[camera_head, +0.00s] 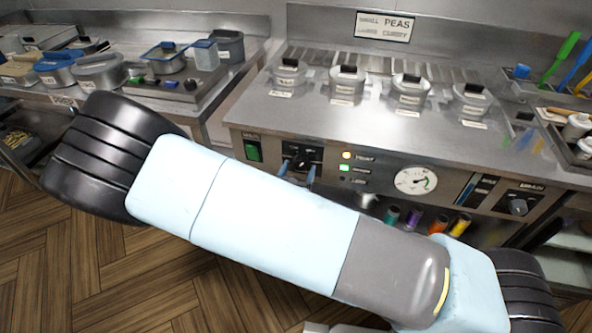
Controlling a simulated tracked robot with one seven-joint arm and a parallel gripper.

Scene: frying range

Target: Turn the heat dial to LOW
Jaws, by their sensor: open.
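A dial on a black plate (310,152) sits on the left part of the range's front panel. Its knob (300,161) shows just above my arm. The plate's lettering is too small to read, so I cannot tell the setting. My gripper (297,171) shows only as two blue fingertips, open, one on each side of the knob's lower part. I cannot tell whether they touch it. The rest of the gripper is hidden behind my arm's large pale link.
The panel also has a green switch (253,151), a lit yellow lamp (346,155), a lit green lamp (344,168), a round gauge (416,181) and another knob (518,207) at right. Lidded pots (347,86) stand on top. Coloured handles (461,225) sit below the panel.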

